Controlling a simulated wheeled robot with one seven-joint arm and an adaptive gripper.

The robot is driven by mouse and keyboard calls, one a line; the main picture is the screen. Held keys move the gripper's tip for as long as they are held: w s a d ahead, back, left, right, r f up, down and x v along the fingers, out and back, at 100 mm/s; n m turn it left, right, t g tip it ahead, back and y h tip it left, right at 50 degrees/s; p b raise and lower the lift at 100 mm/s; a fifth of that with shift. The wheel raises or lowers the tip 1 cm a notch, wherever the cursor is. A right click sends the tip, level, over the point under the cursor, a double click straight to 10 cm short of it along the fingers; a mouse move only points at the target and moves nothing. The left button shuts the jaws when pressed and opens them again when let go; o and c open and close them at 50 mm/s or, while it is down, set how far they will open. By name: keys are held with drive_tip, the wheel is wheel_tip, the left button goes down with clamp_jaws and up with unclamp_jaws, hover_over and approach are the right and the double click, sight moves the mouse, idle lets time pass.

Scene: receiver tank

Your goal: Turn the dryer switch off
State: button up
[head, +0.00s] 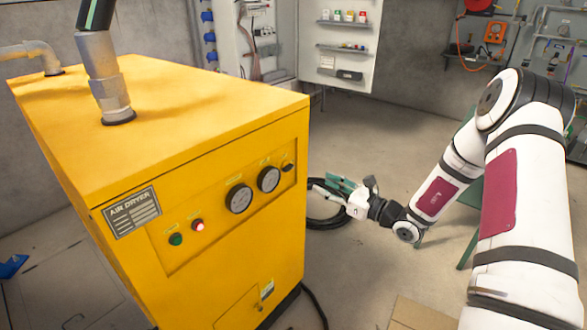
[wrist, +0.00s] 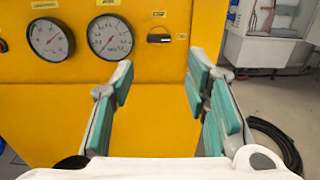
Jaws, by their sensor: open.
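The yellow air dryer (head: 200,270) stands at the left in the head view, and its front panel fills much of the wrist view (wrist: 150,130). The dryer switch (head: 289,167) is a small dark switch at the panel's right end, beside two round gauges. In the wrist view the switch (wrist: 159,38) shows beyond and above the gap between my fingertips. My gripper (head: 322,186) is beside the panel's right edge in the head view. In the wrist view my gripper (wrist: 161,78) is open and empty, with teal pads apart. I see no contact with the switch.
A red lamp (head: 198,225) is lit on the panel, beside a green button or lamp (head: 176,239). A black hose (head: 325,220) lies on the floor behind my gripper. Wall shelves (head: 343,24) stand at the back. Floor right of the dryer is largely clear.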

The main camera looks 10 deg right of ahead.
sight(291, 169)
drive_tip(key=b+x, duration=0.1)
drive_tip(key=x, duration=1.1)
drive_tip(key=shift+c, duration=0.4)
drive_tip(key=c, duration=0.8)
